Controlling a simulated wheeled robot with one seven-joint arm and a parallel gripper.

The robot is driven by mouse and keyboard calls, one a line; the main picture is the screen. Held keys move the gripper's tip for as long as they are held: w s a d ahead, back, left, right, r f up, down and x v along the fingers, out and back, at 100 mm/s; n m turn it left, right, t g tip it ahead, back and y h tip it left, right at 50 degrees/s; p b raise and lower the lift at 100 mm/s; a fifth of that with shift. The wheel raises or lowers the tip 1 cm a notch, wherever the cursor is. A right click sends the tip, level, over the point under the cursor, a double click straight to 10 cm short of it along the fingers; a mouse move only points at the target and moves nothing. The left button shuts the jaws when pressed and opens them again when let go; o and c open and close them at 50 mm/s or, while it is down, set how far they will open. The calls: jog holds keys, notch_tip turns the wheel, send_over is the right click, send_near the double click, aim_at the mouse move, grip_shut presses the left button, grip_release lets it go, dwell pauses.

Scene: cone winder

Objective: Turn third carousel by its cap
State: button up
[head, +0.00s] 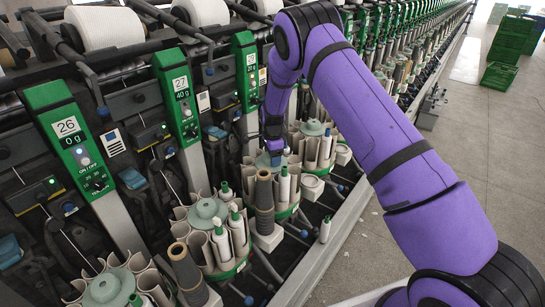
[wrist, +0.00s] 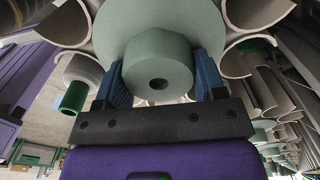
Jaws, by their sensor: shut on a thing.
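The third carousel's pale green cap (head: 263,162) shows partly behind my gripper (head: 274,150) in the head view. In the wrist view the round cap (wrist: 158,50) with a dark centre hole sits between the blue fingers of my gripper (wrist: 164,68). One finger is on each side, and the gripper is shut on the cap. Curved beige sleeves (wrist: 255,62) ring the carousel's disc. The far side of the cap is hidden in the head view.
Nearer carousels with pale green caps (head: 207,209) and (head: 106,288) stand at the lower left, and another (head: 313,127) stands beyond. Brown tubes (head: 264,200) and white-and-green bobbins (head: 284,184) stand close by. Green numbered panels (head: 178,95) rise behind. The right floor (head: 475,125) is open.

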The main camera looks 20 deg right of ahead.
jog(key=m, duration=0.5)
jog(key=shift+s+a+m, duration=0.1)
jog(key=shift+m, duration=0.2)
dwell(0.5)
jog(key=o, duration=1.3)
jog(key=shift+r, duration=0.1)
notch_tip(320, 180, up, 11)
jog(key=shift+f, duration=0.2)
